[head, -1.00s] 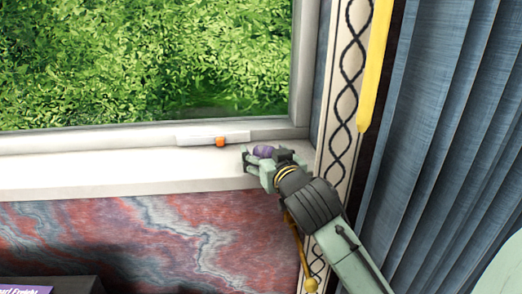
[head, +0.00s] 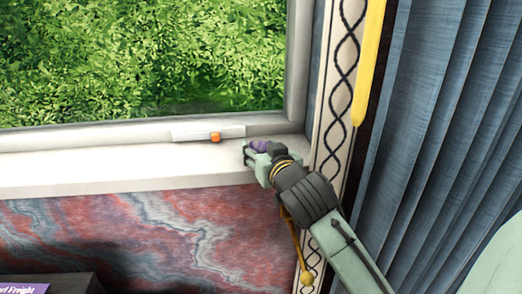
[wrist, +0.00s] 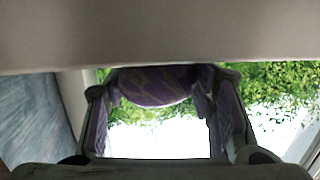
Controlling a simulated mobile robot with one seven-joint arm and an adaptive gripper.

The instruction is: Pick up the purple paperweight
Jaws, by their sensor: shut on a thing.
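The purple paperweight (head: 259,146) is at the right end of the white windowsill, in my gripper (head: 254,150). In the wrist view the paperweight (wrist: 155,86) is a rounded purple thing with faint yellowish marks. It sits between the two fingertips of my gripper (wrist: 160,92), which close on it from both sides. Part of the paperweight is hidden by the fingers in the head view and by a pale surface across the top of the wrist view. I cannot tell whether it touches the sill.
The white windowsill (head: 120,172) is mostly bare to the left. An orange object (head: 215,137) shows at the window frame. A patterned trim strip (head: 340,90), a yellow strip (head: 370,60) and a blue curtain (head: 440,120) stand close on the right. A gold tassel cord (head: 299,250) hangs below my wrist.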

